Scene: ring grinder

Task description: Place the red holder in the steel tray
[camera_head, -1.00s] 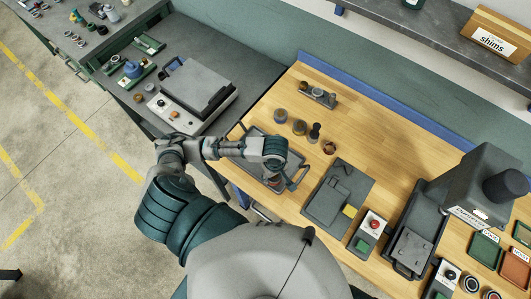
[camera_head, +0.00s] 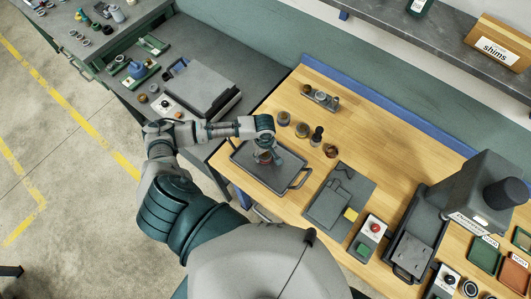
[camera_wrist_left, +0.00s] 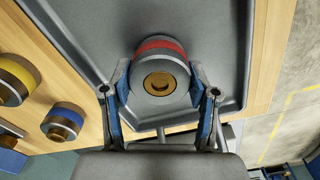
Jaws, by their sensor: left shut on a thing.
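The red holder (camera_wrist_left: 158,47) is a grey cylinder with a red band and a brass centre. In the left wrist view it sits between both fingers of my left gripper (camera_wrist_left: 162,88), which is shut on it. The steel tray (camera_wrist_left: 217,35) is dark grey with a raised rim, and the holder is over its inside area. I cannot tell whether the holder touches the tray floor. In the head view my left gripper (camera_head: 264,158) is over the tray (camera_head: 242,160), which lies at the bench's left end. My right gripper is not in view.
Yellow-banded (camera_wrist_left: 14,80) and blue-banded (camera_wrist_left: 62,121) holders stand beside the tray. A brown ring (camera_head: 330,150) lies on the wood right of the tray. A dark grey fixture plate (camera_head: 328,208) and a red-button box (camera_head: 370,237) are further right. Bare wood lies behind them.

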